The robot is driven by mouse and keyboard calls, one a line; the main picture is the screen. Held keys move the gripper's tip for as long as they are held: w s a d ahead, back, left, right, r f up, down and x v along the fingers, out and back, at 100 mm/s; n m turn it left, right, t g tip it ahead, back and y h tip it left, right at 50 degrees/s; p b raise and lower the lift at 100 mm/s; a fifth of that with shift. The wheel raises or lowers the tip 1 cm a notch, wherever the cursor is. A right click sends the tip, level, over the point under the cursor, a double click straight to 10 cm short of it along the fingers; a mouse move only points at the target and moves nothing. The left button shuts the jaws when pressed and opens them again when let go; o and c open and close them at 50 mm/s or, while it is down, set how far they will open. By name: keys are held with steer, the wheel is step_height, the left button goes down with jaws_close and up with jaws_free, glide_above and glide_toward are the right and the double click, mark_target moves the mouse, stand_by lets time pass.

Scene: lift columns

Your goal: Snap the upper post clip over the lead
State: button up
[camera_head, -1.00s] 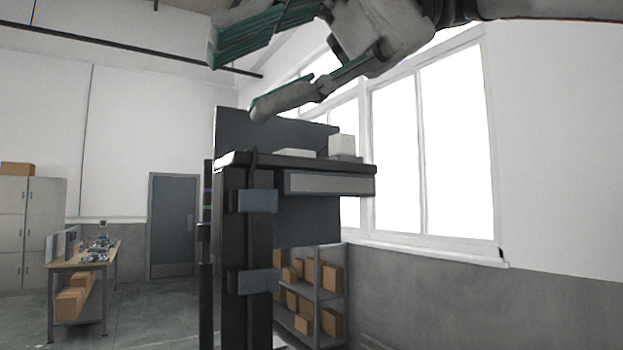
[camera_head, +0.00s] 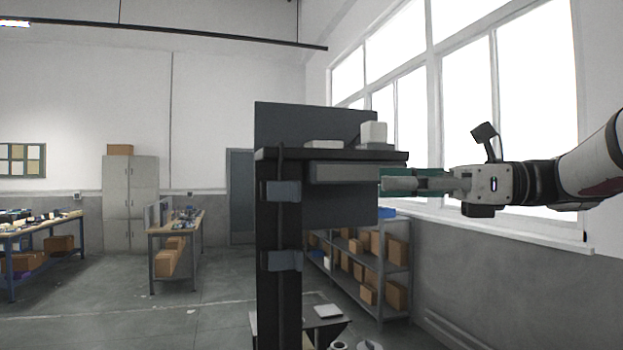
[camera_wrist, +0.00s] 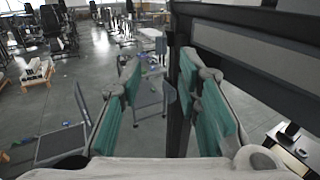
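The upper post clip (camera_head: 283,191) is a blue-grey block on the dark post (camera_head: 290,228), below the worktop. The lead (camera_head: 281,162) is a thin dark cable running from the worktop down the post's face; I cannot tell whether the clip is closed over it. My gripper (camera_head: 386,180) is level with the worktop's front, to the right of the post, fingers pointing left. In the wrist view its green-padded fingers (camera_wrist: 164,78) are spread with nothing between them.
A lower clip (camera_head: 281,261) sits on the same post. The worktop (camera_head: 340,155) carries white boxes, with a grey drawer front (camera_head: 345,173) beneath, close to my fingers. Shelving (camera_head: 375,270) stands behind. A low table (camera_head: 318,312) lies near the post's foot.

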mark_target(300, 183)
steer(key=a+p, duration=0.1)
steer(key=a, duration=0.3)
steer(key=w+a, duration=0.1)
steer(key=a, duration=0.4)
steer(key=w+a+p, duration=0.1)
steer(key=a, duration=0.3)
steer(key=shift+w+a+p, duration=0.15)
steer(key=shift+a+p, duration=0.05)
steer(key=shift+p, duration=0.1)
